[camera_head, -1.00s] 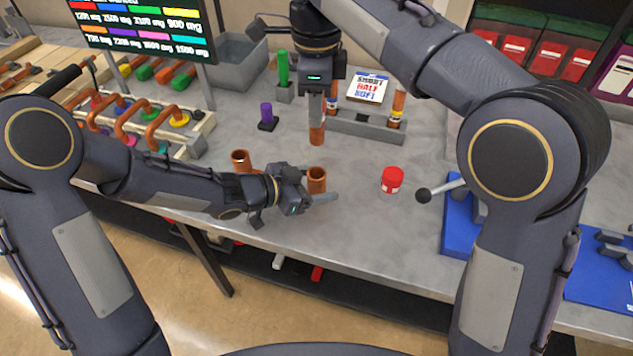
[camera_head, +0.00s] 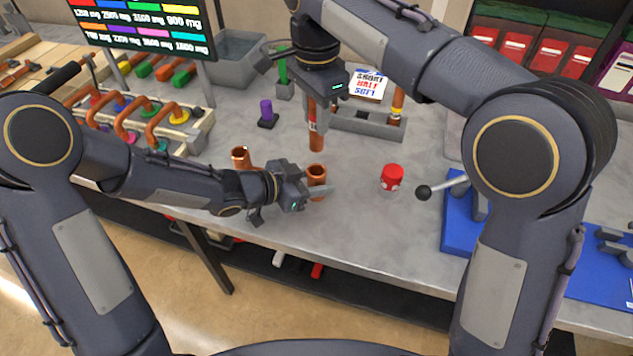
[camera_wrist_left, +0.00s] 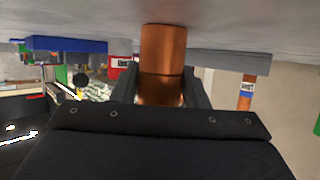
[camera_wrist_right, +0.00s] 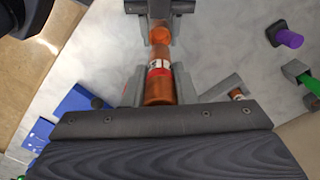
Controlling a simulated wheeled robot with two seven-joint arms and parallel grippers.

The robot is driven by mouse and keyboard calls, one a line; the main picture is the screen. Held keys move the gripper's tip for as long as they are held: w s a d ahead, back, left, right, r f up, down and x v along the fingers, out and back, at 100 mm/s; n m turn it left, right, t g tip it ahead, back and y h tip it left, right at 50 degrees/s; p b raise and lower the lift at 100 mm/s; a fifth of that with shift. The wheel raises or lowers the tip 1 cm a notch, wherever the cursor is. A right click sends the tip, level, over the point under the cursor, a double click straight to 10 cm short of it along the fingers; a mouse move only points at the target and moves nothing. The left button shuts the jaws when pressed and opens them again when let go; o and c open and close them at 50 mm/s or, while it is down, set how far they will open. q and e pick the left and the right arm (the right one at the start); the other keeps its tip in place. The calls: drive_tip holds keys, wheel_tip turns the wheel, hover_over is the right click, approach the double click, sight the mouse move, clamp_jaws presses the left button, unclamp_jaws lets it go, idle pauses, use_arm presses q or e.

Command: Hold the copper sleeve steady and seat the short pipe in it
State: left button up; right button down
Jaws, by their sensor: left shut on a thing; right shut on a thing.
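The copper sleeve (camera_head: 317,174) stands upright near the table's front edge, with its open top showing. My left gripper (camera_head: 312,192) is shut on it from the left. The left wrist view shows the sleeve (camera_wrist_left: 162,50) between the fingers. My right gripper (camera_head: 320,108) is shut on the short pipe (camera_head: 315,138), a copper pipe with a red and white label. In the head view the pipe hangs nearly upright above the sleeve, with a small gap showing. In the right wrist view the pipe (camera_wrist_right: 159,88) points toward the sleeve (camera_wrist_right: 160,34), roughly in line.
A second copper sleeve (camera_head: 241,158) stands left of my left gripper. A red container (camera_head: 392,178) stands to the right. Behind are a grey rack (camera_head: 372,127) with another pipe (camera_head: 397,104), a purple piece (camera_head: 266,110) and a sign. A blue base with a lever is further right.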

drive_tip(key=shift+f+n, duration=0.2)
drive_tip(key=shift+n, duration=0.4)
drive_tip(key=shift+f+n, duration=0.3)
drive_tip(key=shift+f, duration=0.05)
wheel_tip(320, 180, down, 10)
drive_tip(key=shift+r, duration=0.2)
drive_tip(key=shift+f, duration=0.2)
drive_tip(key=c, duration=1.2)
unclamp_jaws()
wheel_tip(320, 180, up, 12)
drive_tip(key=shift+r, duration=0.2)
